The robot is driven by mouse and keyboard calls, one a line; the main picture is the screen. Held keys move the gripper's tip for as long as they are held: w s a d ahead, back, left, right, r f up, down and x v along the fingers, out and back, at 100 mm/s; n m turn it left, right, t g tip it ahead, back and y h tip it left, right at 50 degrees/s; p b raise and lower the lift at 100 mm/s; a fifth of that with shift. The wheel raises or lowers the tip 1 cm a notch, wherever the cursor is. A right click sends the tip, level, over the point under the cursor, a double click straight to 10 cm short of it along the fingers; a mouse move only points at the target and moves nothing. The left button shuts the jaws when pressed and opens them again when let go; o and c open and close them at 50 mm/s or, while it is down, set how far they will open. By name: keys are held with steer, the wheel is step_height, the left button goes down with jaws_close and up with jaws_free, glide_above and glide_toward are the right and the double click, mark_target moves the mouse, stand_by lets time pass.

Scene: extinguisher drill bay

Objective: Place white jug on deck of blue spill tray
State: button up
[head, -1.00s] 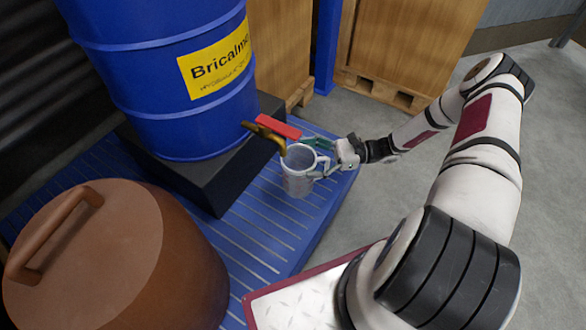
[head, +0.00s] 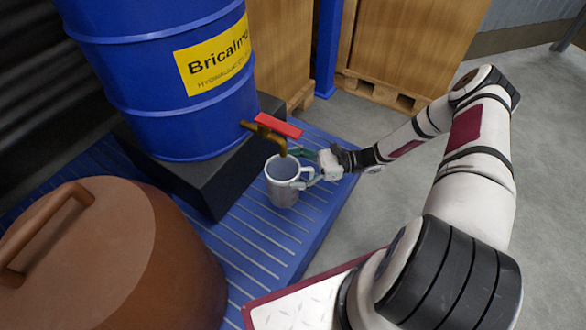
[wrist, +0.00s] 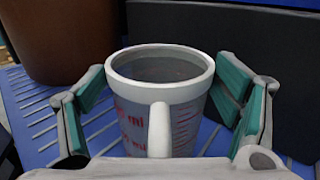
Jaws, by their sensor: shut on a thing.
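The white jug (head: 281,186) is upright in the head view, just below and in front of the brass tap. In the wrist view the jug (wrist: 165,95) has red markings, and its handle points toward me. Its inside looks grey; I cannot tell if it holds liquid. My gripper (head: 308,167) is shut on the jug from the right, with green-padded fingers on either side of it in the wrist view (wrist: 163,88). The blue spill tray (head: 262,235) has a slatted deck under the jug. I cannot tell whether the jug's base touches the deck.
A blue drum (head: 165,85) with a yellow label stands on a black block (head: 215,190) on the tray. The tap (head: 266,136) has a red lever (head: 279,126). A brown lidded pot (head: 110,265) stands front left. Wooden crates (head: 400,45) are behind.

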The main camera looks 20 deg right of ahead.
steer(key=shift+f, duration=0.15)
steer(key=o, duration=1.7)
